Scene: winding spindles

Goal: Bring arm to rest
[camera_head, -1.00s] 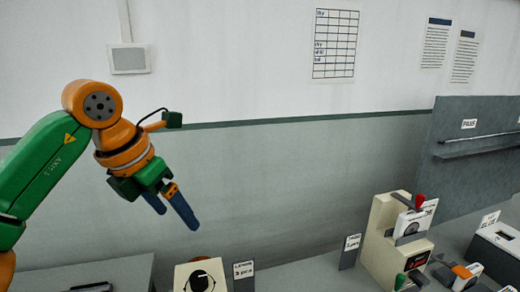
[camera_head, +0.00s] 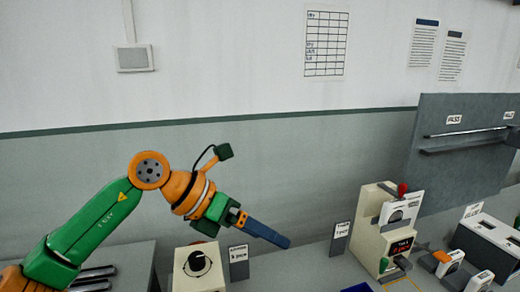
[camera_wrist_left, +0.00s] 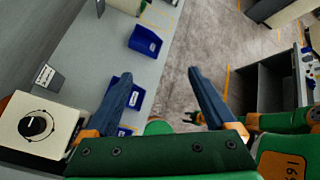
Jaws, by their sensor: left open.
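My left arm comes in from the left in the head view. My left gripper (camera_head: 284,242) points down and to the right, in the air in front of the grey wall, above and to the right of the dial box (camera_head: 196,270). In the left wrist view its two blue fingers stand wide apart, so the left gripper (camera_wrist_left: 160,76) is open, with nothing between the fingertips. A green and orange arm, seemingly my right one, shows at the right of the wrist view; a small dark forked end (camera_wrist_left: 193,118) lies by it, too small to read.
A cream machine (camera_head: 376,235) with a red knob stands on the bench to the right. A grey panel (camera_head: 440,180) rises behind. Blue bins (camera_wrist_left: 145,40) sit on the bench in the wrist view. A dark open cabinet (camera_wrist_left: 262,85) stands across the floor.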

